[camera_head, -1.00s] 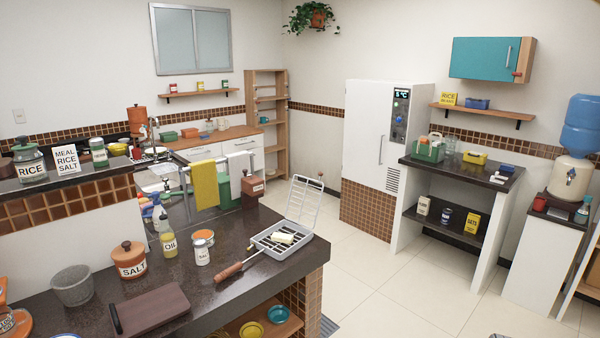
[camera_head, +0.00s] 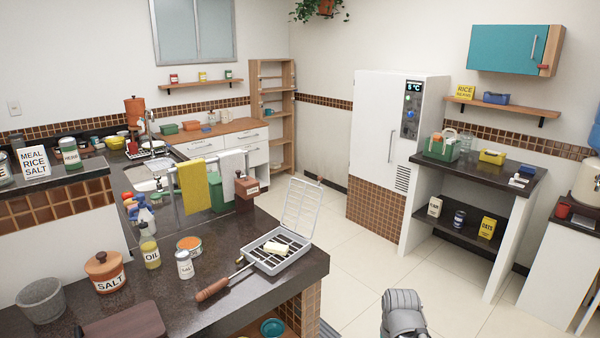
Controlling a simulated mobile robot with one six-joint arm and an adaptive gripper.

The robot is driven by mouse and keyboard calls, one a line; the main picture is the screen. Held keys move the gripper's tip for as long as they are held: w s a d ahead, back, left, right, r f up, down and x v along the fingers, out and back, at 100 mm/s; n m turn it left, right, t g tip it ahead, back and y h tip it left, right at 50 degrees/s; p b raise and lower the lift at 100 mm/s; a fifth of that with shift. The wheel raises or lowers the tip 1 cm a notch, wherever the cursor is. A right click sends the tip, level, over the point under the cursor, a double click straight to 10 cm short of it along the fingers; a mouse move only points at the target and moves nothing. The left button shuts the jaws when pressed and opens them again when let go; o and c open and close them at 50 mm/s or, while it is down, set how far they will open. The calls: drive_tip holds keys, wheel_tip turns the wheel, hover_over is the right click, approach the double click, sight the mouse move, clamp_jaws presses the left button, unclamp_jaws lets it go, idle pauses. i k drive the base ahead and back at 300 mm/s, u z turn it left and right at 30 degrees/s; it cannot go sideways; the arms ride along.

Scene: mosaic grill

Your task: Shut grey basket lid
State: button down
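The grey grill basket (camera_head: 276,252) lies on the dark counter near its right corner, with its wooden handle (camera_head: 212,289) pointing to the lower left. The grey wire lid (camera_head: 302,208) stands open, upright from the far edge of the basket. A grey part of my arm (camera_head: 403,314) shows at the bottom edge, right of the counter and apart from the basket. I cannot make out gripper fingers on it.
A salt shaker (camera_head: 184,265), an oil bottle (camera_head: 150,250), an orange-topped can (camera_head: 190,246) and a salt jar (camera_head: 105,270) stand left of the basket. The floor (camera_head: 362,262) right of the counter is clear.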

sight(320, 178)
drive_tip(key=u, duration=0.2)
drive_tip(key=i, duration=0.95)
drive_tip(key=u, duration=0.15)
